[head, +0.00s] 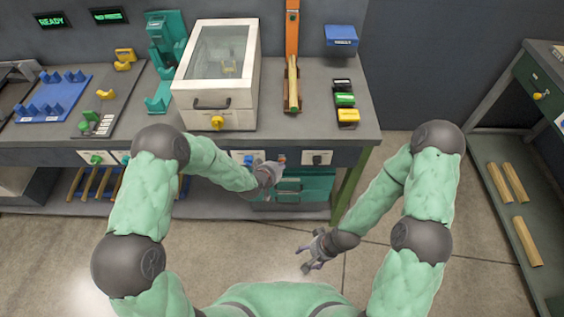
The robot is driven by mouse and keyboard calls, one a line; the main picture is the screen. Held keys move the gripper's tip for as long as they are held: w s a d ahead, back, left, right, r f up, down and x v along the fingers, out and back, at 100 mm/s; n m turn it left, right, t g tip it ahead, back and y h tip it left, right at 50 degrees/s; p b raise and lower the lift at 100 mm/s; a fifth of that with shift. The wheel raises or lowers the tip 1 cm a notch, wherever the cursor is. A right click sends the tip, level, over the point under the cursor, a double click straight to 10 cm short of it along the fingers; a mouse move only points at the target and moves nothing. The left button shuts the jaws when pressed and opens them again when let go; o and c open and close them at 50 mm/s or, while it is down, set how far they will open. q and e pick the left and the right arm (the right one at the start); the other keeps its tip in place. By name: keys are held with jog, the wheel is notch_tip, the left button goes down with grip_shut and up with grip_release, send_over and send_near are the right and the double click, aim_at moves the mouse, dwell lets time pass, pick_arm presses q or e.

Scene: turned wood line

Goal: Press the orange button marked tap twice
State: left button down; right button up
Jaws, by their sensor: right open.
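A small orange-red spot, possibly the orange button (282,158), shows on the front face of the workbench, between a blue control and a black control. Its marking is too small to read. My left gripper (277,168) is right at the bench front, just below this spot and partly covering the area. I cannot tell whether it touches the button, nor whether its fingers are open or shut. My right gripper (308,254) is open and empty, low over the floor in front of the bench.
A blue control (250,159) and a black control (317,158) flank the spot. A side shelf (495,235) with wood pieces stands right.

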pick_arm(q)
jog(key=shift+s, duration=0.75)
pick_arm(e)
jog(key=shift+r, duration=0.1)
pick_arm(q)
jog(key=s+p, duration=0.1)
jog(key=s, duration=0.4)
pick_arm(e)
jog(key=shift+r, duration=0.35)
jog(key=shift+c, duration=0.3)
grip_shut()
dwell(1.3)
